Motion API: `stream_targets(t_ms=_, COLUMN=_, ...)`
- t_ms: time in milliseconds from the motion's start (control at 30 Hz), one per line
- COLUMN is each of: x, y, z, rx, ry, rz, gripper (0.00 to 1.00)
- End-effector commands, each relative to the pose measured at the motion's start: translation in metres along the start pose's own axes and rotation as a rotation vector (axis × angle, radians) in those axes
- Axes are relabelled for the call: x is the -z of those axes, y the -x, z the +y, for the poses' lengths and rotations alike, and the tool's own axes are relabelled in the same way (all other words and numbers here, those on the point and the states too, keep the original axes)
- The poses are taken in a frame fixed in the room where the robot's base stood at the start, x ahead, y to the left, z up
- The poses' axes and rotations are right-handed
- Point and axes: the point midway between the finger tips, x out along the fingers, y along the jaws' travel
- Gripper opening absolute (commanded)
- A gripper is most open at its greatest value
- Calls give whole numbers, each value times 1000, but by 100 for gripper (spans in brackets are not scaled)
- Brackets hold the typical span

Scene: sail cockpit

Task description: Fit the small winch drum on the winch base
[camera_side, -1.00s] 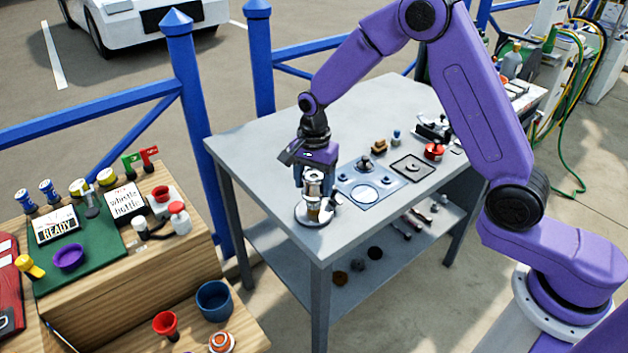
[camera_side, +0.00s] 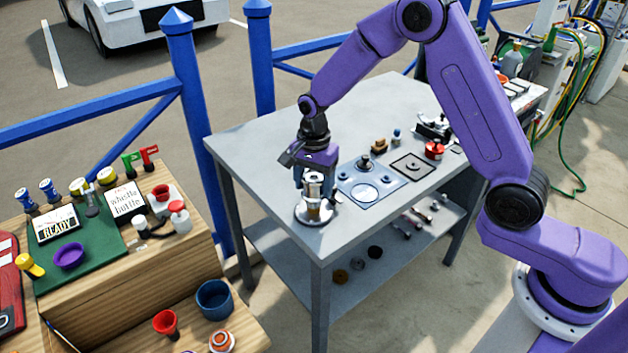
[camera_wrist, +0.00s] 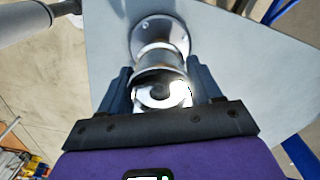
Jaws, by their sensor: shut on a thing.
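A silver winch drum (camera_side: 313,183) is gripped between the blue-grey fingers of my gripper (camera_side: 313,180), near the table's front left corner. In the wrist view, my gripper (camera_wrist: 160,88) has one finger on each side of the shiny drum (camera_wrist: 160,78). The winch base (camera_side: 301,214) is a round silver flange flat on the table, with a brass-coloured post under the drum. Its bolted flange also shows in the wrist view (camera_wrist: 176,33). The drum appears upright and in line with the post. I cannot tell whether it is fully seated.
A blue-grey mat (camera_side: 346,181) with a round outline and a knobbed part (camera_side: 365,162) lies to the right. The table (camera_side: 265,140) is clear behind and left.

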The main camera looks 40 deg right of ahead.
Motion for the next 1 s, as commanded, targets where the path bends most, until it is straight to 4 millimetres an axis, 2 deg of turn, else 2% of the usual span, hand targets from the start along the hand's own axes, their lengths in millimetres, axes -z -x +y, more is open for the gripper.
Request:
stream_targets(t_ms=600, x=0, y=-13, z=0, rx=0, ry=0, rz=0, gripper=24)
stream_targets(t_ms=1000, x=0, y=-15, z=0, rx=1, ry=0, rz=0, gripper=24)
